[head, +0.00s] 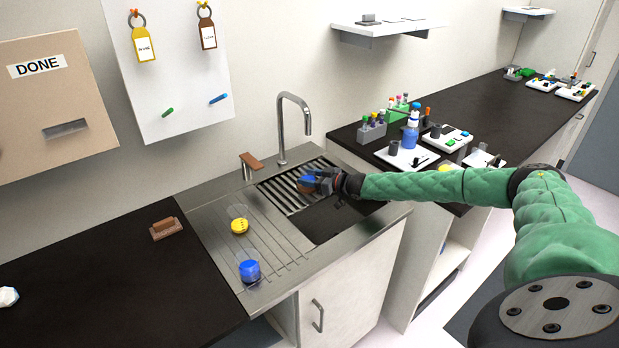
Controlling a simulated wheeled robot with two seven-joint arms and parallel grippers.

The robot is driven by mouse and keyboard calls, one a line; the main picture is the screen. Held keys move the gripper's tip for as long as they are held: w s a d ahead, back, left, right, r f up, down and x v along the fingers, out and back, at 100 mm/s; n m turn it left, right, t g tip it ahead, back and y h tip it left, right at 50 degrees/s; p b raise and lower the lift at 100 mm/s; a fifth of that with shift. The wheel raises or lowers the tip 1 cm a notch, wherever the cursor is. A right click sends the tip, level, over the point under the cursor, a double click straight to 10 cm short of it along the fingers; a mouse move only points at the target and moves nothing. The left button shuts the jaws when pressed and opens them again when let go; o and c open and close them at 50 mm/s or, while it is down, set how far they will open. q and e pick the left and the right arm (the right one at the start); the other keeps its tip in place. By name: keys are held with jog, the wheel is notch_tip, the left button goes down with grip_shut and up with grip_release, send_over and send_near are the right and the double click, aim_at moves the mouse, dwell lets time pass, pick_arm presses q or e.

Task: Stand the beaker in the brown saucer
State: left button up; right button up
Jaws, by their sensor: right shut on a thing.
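My right gripper (326,182) reaches in from the right over the sink's slatted rack. Two clear vessels lie or stand on the ridged steel drainboard (215,232), one with a yellow part (239,226) and one with a blue part (249,271). A brown block-like piece (165,228) sits on the dark counter at left. I cannot make out a brown saucer for certain. My left gripper is out of view.
The tap (307,130) rises behind the sink, close to my right gripper. The open basin (340,217) is in front of it. A blue bottle (410,138), a tube rack (371,129) and small trays crowd the right counter. The left counter (100,285) is mostly clear.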

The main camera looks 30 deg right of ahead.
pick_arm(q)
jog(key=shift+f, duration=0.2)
pick_arm(e)
jog(key=shift+f, duration=0.45)
jog(key=o, duration=1.4)
jog(key=shift+o, duration=0.2)
jog(key=shift+s+d+f+b, duration=0.2)
jog(key=shift+s+b, duration=0.1)
jog(key=shift+b, duration=0.15)
jog(key=b+v, duration=0.2)
jog(key=v, duration=0.4)
jog(key=shift+s+r, duration=0.15)
jog(key=shift+s, duration=0.05)
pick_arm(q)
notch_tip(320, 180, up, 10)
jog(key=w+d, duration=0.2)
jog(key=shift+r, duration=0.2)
pick_arm(e)
jog(key=shift+s+d+r, duration=0.2)
jog(key=shift+s, duration=0.15)
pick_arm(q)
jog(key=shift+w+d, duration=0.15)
